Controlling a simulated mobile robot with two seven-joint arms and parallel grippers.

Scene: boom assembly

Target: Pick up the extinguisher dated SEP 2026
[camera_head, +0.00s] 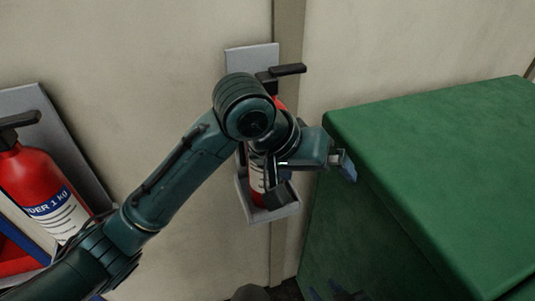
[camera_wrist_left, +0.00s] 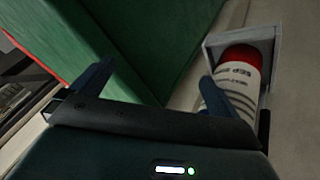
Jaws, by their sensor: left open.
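The extinguisher (camera_head: 257,183), red with a white label, stands in a grey wall bracket (camera_head: 273,214), largely hidden behind my left arm. In the left wrist view, the extinguisher (camera_wrist_left: 240,68) shows a red end and a label reading SEP; the year is not clearly legible. My left gripper (camera_head: 312,178) is open and empty in front and to the right of it. In the left wrist view, the extinguisher lies beyond the right finger, outside the gap of my left gripper (camera_wrist_left: 162,92). Dark bluish tips, apparently my right gripper (camera_head: 335,291), show dimly at the bottom edge.
A second red extinguisher (camera_head: 35,180), its label partly reading 1 kg, hangs in a grey bracket (camera_head: 70,140) at the left. A large green box (camera_head: 430,130) fills the right side, close to my left gripper. The beige wall (camera_head: 150,50) is behind.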

